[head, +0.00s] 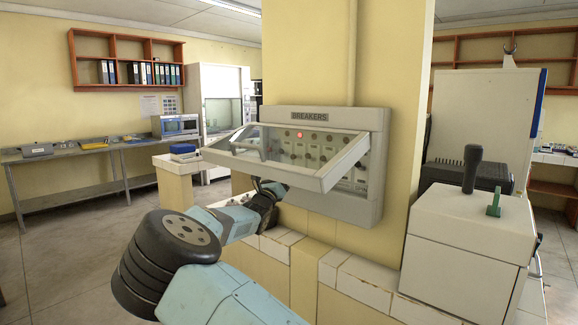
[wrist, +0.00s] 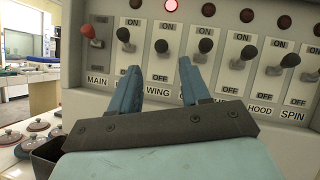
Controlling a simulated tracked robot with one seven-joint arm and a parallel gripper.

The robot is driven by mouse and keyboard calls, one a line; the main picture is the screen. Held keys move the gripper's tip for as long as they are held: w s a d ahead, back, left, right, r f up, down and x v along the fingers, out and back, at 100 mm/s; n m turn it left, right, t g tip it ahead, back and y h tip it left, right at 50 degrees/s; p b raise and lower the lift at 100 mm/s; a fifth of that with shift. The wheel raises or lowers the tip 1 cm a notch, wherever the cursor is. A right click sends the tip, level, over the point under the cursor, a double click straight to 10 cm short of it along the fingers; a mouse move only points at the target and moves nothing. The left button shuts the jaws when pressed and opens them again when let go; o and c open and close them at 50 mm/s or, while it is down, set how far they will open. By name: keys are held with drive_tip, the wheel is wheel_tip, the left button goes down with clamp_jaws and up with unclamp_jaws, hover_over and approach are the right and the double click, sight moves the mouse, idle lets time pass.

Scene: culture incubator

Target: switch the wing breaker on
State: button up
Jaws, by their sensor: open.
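The breaker box (head: 375,130) is on a yellow pillar, with its clear hinged cover (head: 325,178) swung up and outward. In the wrist view, the WING label (wrist: 158,92) sits below a column with a dark-knobbed lever (wrist: 161,46), between ON and OFF marks. I cannot tell firmly which way this lever is thrown. A red-knobbed MAIN lever (wrist: 88,31) is at the left. My gripper (wrist: 162,72) is open and empty, its fingers spread below and in front of the WING lever, with no clear contact. In the head view, my gripper (head: 268,190) is below the cover, partly hidden.
Several other dark levers stand close on the right, including HOOD (wrist: 258,108) and SPIN (wrist: 292,115). One red lamp (wrist: 170,6) glows above the row; other visible lamps are dark. A tiled ledge (head: 275,248) runs below the box. The open cover overhangs my gripper.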

drive_tip(key=shift+v, duration=2.6)
drive_tip(key=w+d+r+t, duration=0.1)
drive_tip(key=w+r, duration=0.1)
drive_tip(key=w, duration=0.1)
drive_tip(key=w+d+r+n+t+y, duration=0.1)
drive_tip(key=w+d+r, duration=0.1)
drive_tip(key=w, duration=0.2)
drive_tip(key=w+d+r+n+t, duration=0.1)
drive_tip(key=w+d+r, duration=0.1)
drive_tip(key=w+r, duration=0.1)
drive_tip(key=shift+w+t+y, duration=0.4)
drive_tip(key=shift+w, duration=0.05)
drive_tip(key=shift+c, duration=0.3)
clamp_jaws()
